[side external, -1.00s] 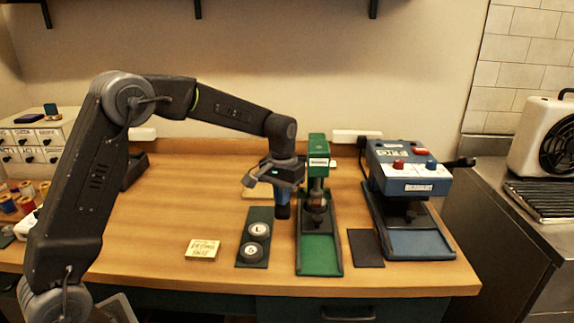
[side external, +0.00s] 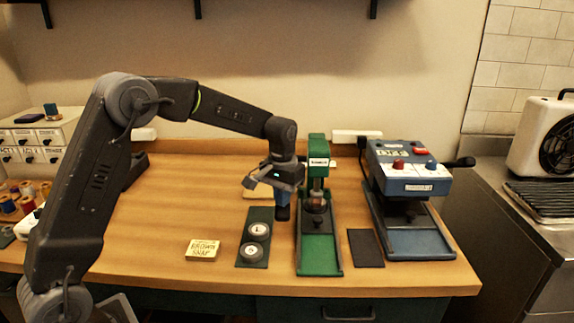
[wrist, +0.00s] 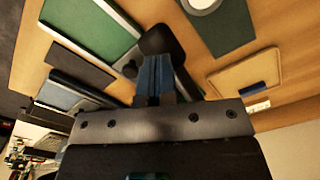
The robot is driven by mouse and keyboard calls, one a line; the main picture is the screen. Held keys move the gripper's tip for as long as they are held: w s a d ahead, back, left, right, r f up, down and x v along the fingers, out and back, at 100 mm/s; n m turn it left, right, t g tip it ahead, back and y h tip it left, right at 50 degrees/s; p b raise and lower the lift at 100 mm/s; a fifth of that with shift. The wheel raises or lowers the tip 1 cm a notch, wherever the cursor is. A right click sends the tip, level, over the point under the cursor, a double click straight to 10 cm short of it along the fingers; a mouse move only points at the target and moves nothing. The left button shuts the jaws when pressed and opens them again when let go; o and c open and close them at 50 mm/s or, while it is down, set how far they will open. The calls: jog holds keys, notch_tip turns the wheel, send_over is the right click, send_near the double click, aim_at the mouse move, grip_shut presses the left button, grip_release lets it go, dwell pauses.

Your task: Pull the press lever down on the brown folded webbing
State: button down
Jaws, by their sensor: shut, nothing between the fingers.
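The green press (side external: 318,165) stands upright on a green base (side external: 319,252) right of the table's middle. A small brownish piece (side external: 316,203) shows under its head; I cannot tell whether this is the folded webbing. My gripper (side external: 282,208) points down just left of the green press. In the wrist view my blue fingers (wrist: 155,75) are shut together with nothing between them. A dark rounded part (wrist: 160,42) shows at the fingertips; I cannot tell whether it is the press lever or whether they touch. No lever on the green press is clear in the side view.
A blue press (side external: 408,165) with a black side handle (side external: 462,162) stands at right. A dark mat (side external: 366,248) lies between the presses. A dark green strip with two round dies (side external: 255,240) and a yellow note (side external: 202,250) lie left. The table's left middle is clear.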

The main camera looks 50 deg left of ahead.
notch_tip(320, 180, up, 15)
dwell(1.3)
jog(key=shift+f, duration=0.1)
jog(key=s+d+r+m+t, duration=0.1)
jog(key=s+d+r+t, duration=0.1)
jog(key=s, duration=0.5)
jog(key=s+d+r+m+t, duration=0.1)
jog(key=s+d, duration=0.2)
jog(key=s, duration=0.5)
jog(key=s+d+f+t, duration=0.1)
jog(key=s+f, duration=0.2)
jog(key=s, duration=0.3)
jog(key=s+f+m+t, duration=0.1)
jog(key=s+f, duration=0.3)
jog(key=s, duration=0.3)
jog(key=shift+d+t, duration=0.3)
jog(key=shift+d, duration=0.1)
